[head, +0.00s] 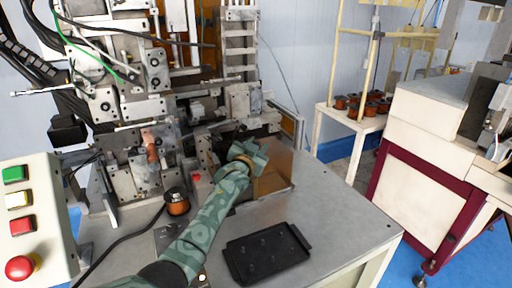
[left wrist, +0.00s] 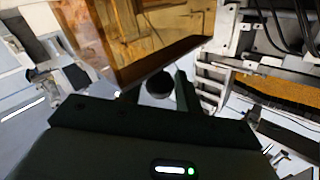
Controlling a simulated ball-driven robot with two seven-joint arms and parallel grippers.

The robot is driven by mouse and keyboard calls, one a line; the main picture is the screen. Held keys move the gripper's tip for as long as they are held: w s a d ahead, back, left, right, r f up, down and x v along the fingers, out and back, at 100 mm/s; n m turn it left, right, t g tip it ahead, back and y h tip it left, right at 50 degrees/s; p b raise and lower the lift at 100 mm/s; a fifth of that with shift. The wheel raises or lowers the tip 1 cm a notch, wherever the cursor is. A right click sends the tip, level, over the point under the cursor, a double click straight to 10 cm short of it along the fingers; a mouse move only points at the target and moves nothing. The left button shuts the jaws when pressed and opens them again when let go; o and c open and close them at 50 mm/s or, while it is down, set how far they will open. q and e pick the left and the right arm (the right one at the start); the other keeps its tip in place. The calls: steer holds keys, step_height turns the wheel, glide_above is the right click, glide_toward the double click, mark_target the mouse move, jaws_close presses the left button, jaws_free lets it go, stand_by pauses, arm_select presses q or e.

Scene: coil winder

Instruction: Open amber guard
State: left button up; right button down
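The amber guard (head: 276,172) is a see-through orange-brown panel at the front right of the machine on the grey table. It also shows at the top of the left wrist view (left wrist: 165,30), with a dark lower edge. My left gripper (head: 253,154) is up against the guard's left part in the head view and covers some of it. In the left wrist view my left gripper's fingers (left wrist: 160,88) stand apart, with a dark round knob (left wrist: 158,84) between them. Thin gaps show beside the knob; firm contact is not visible. My right gripper is in neither view.
A black tray (head: 267,255) lies on the table's front part. A copper coil (head: 177,202) stands left of my left forearm. A button panel (head: 28,220) is at the far left. A shelf with several coils (head: 365,103) stands behind right. The table's right side is clear.

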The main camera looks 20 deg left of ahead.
arm_select(q)
steer(key=shift+s, duration=0.1)
steer(key=shift+s, duration=0.3)
steer(key=s+d+p, duration=0.1)
steer(key=s+p, duration=0.2)
steer(key=s, duration=1.2)
steer(key=shift+s+d+p, duration=0.15)
steer(key=shift+s+p, duration=0.1)
steer(key=shift+p, duration=0.05)
